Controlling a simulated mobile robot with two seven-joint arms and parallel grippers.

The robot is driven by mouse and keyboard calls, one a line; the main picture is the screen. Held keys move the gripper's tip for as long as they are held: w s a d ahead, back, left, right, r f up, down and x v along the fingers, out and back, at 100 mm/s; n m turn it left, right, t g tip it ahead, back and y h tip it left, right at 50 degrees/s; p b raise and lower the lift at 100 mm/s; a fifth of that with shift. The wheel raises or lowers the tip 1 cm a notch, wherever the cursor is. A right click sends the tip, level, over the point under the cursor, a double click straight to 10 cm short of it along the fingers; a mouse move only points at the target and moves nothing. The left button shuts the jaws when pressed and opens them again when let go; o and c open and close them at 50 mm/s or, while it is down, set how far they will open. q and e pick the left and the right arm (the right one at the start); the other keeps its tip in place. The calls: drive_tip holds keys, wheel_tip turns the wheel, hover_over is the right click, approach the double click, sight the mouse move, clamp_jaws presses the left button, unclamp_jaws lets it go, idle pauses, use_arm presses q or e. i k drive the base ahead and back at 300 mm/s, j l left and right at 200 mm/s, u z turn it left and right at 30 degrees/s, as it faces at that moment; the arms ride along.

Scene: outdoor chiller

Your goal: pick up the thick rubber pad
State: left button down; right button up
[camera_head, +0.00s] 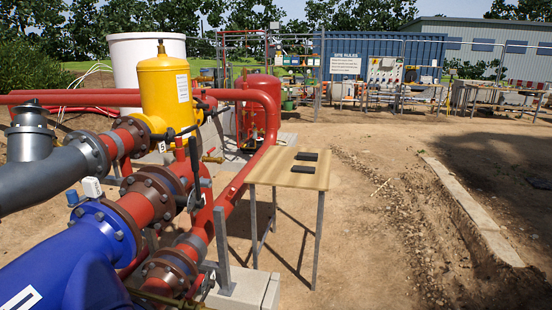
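Two small dark rectangular pads lie apart on a wooden-topped table. The far pad (306,156) is nearer the table's back edge. The near pad (303,169) lies just in front of it. Both lie flat, and at this size I cannot tell which one is the thick rubber pad. The table (275,180) has a light wood top on thin grey metal legs. Neither of my grippers shows in this view.
Large red flanged pipes (155,194), a blue pipe section (85,265) and a yellow vessel (168,92) crowd the left, close to the table. Bare dirt lies open right of the table, up to a trench with a concrete kerb (470,210).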

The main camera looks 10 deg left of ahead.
sight(312, 157)
drive_tip(key=i+l+z, duration=0.35)
drive_tip(key=i, duration=0.35)
drive_tip(key=i+z, duration=0.35)
drive_tip(key=i, duration=0.4)
drive_tip(key=i+u, duration=0.15)
drive_tip(key=i, duration=1.25)
drive_tip(key=i+l+u, duration=0.15)
drive_tip(key=i+u, duration=0.25)
drive_tip(key=i+l+u, duration=0.25)
drive_tip(key=i+u, duration=0.2)
drive_tip(key=i+l+u, duration=0.6)
drive_tip(key=l+u, duration=0.25)
drive_tip(key=i+l+u, duration=0.15)
drive_tip(key=l, duration=0.2)
drive_tip(key=i+l+u, duration=0.2)
drive_tip(key=l+u, duration=0.15)
drive_tip(key=l, duration=0.3)
